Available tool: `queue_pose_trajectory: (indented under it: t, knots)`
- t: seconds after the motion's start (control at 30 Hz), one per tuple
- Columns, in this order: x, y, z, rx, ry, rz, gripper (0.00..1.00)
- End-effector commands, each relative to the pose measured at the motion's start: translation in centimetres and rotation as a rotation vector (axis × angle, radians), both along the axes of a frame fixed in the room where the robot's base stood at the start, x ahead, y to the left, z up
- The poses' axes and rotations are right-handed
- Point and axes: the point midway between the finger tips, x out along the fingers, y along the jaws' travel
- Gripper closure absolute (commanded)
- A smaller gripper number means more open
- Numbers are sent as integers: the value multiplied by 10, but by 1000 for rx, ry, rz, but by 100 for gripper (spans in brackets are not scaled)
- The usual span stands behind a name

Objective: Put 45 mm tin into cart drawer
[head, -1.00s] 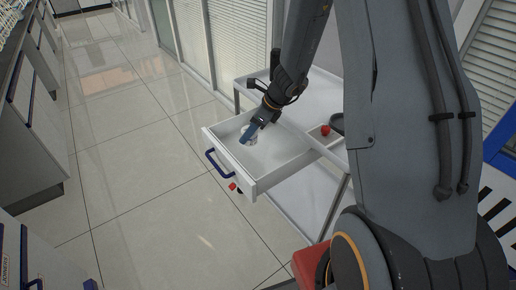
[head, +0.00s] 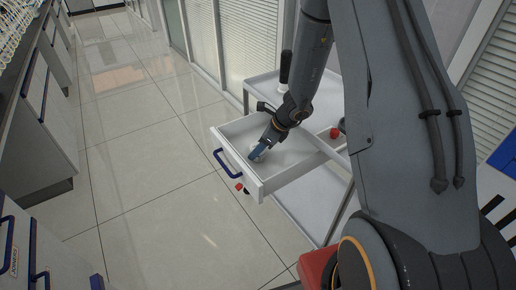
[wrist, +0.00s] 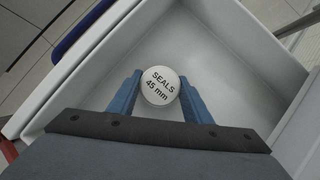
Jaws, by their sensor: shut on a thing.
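The 45 mm tin (wrist: 160,86) is a round white tin with "SEALS 45 mm" on its lid, seen from above in the wrist view. My gripper (wrist: 159,96) has its two blue fingers shut on the tin's sides. In the head view my gripper (head: 258,152) reaches down into the open cart drawer (head: 235,166), and the tin (head: 256,155) shows small at the fingertips. The drawer is white with a blue handle (head: 226,165). In the wrist view the tin is over the bare drawer floor (wrist: 215,62). I cannot tell whether it touches the floor.
The white cart (head: 318,192) has a lower shelf. Cabinets (head: 40,100) stand at the left, with clear tiled floor between.

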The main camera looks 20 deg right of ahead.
Motion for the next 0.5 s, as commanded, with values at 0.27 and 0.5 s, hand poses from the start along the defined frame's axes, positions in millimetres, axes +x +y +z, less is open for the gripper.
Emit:
queue_pose_trajectory:
  t: [0.27,0.5]
  knots:
    - [0,0,-1,0,0,0,36]
    - [0,0,1,0,0,0,36]
